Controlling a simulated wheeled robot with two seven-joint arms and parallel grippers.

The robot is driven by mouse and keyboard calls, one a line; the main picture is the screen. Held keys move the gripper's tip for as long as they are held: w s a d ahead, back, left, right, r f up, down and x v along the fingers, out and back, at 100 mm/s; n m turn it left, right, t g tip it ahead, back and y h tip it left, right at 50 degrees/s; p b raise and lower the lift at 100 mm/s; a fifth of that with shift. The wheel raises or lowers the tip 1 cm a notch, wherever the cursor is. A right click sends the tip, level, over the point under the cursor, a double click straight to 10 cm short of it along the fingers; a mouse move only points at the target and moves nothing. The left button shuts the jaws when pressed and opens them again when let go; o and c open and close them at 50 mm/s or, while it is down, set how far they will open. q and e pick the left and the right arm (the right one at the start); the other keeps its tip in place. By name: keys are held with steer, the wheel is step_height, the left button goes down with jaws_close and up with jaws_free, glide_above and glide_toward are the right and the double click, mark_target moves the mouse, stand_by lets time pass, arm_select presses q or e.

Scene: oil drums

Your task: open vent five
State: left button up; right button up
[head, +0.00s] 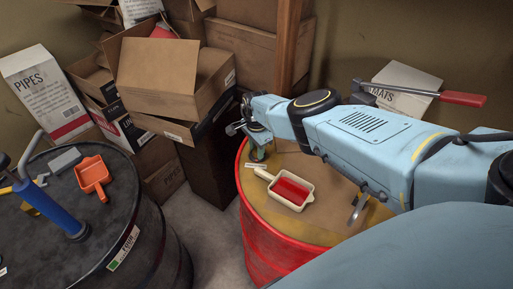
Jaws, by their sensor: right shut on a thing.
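A red drum (262,240) with a worn yellow-brown top stands right of centre. My right gripper (254,143) reaches down to the far left part of its top, by the rim. It is shut on a small fitting there, most of which the gripper and wrist hide. I cannot read any vent number, so I cannot tell which vent this is. My right arm covers the right part of the drum top. My left gripper is not in view.
A cream tray with red inside (290,190) lies on the red drum. A black drum (90,245) at left holds a blue pump (62,208) and an orange scoop (92,177). Cardboard boxes (170,75) stack behind. A red-handled tool (462,99) shows beyond my arm.

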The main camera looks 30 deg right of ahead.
steer(key=shift+n, duration=0.3)
stand_by(0.4)
steer(key=o, duration=1)
steer(key=shift+c, duration=0.2)
steer(key=shift+r, duration=0.1)
